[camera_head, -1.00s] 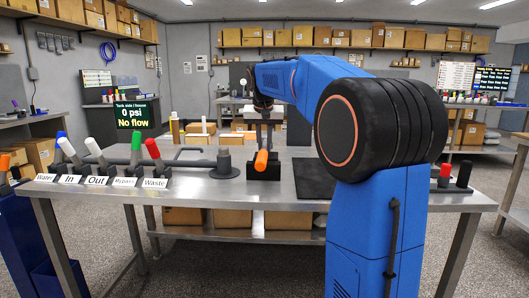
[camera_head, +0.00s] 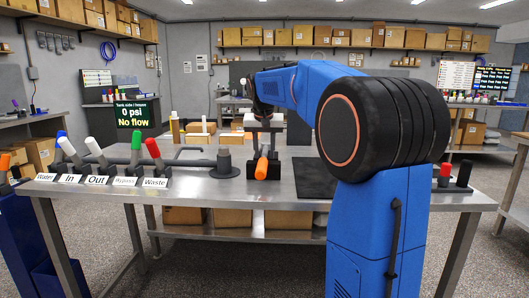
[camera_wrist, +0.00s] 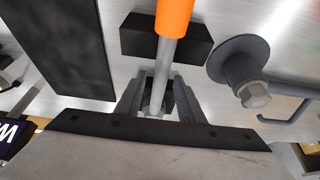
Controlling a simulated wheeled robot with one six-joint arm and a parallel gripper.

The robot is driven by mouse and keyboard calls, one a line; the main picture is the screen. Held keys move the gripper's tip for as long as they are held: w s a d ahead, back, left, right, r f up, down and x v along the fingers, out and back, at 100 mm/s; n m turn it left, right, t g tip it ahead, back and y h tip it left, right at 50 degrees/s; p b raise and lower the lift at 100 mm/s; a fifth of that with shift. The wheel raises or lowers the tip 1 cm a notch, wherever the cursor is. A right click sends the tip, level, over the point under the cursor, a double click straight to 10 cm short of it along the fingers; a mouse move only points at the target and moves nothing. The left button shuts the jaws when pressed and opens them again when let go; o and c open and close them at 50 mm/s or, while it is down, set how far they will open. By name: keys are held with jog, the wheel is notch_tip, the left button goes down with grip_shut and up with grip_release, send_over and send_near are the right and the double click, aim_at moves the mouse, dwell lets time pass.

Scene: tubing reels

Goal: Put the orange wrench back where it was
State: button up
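The orange wrench (camera_head: 262,168) shows its orange handle towards me at the middle of the metal table, over a black block (camera_wrist: 136,36). In the wrist view its orange handle (camera_wrist: 173,15) is at the top and its grey shaft runs down between my fingers. My gripper (camera_head: 265,142) is low, just behind the handle. In the wrist view my gripper (camera_wrist: 160,80) has one finger on each side of the shaft, with narrow gaps; it looks open. The far end of the wrench is partly hidden between the fingers.
A grey pipe fitting (camera_head: 224,164) stands close to the left of the wrench. A row of coloured valve handles (camera_head: 136,147) is further left. A dark flat mat (camera_head: 313,177) lies to the right. A screen (camera_head: 131,115) behind reads 0 psi, No flow.

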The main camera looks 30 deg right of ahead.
aim_at(264, 156)
jog(key=v, duration=1.2)
jog(key=shift+s, duration=0.1)
jog(key=s+a+f, duration=0.1)
jog(key=s+a, duration=0.1)
jog(key=s, duration=0.1)
jog(key=s+a+f+n, duration=0.1)
jog(key=s+a+f, duration=0.1)
jog(key=s, duration=0.1)
jog(key=s+a+f+n, duration=0.1)
jog(key=s+a+f, duration=0.1)
jog(key=s, duration=0.1)
jog(key=shift+s+f+y, duration=0.15)
jog(key=shift+s+y, duration=0.15)
jog(key=s+a+f+n+y, duration=0.1)
jog(key=s+a+f, duration=0.4)
jog(key=s+f, duration=0.8)
jog(key=s+a+f+n+t, duration=0.1)
jog(key=s+a+f+n, duration=0.2)
jog(key=s+f, duration=1)
jog(key=shift+s+a+f+n+y, duration=0.15)
jog(key=shift+a+f+n+y, duration=0.25)
jog(key=shift+a, duration=0.6)
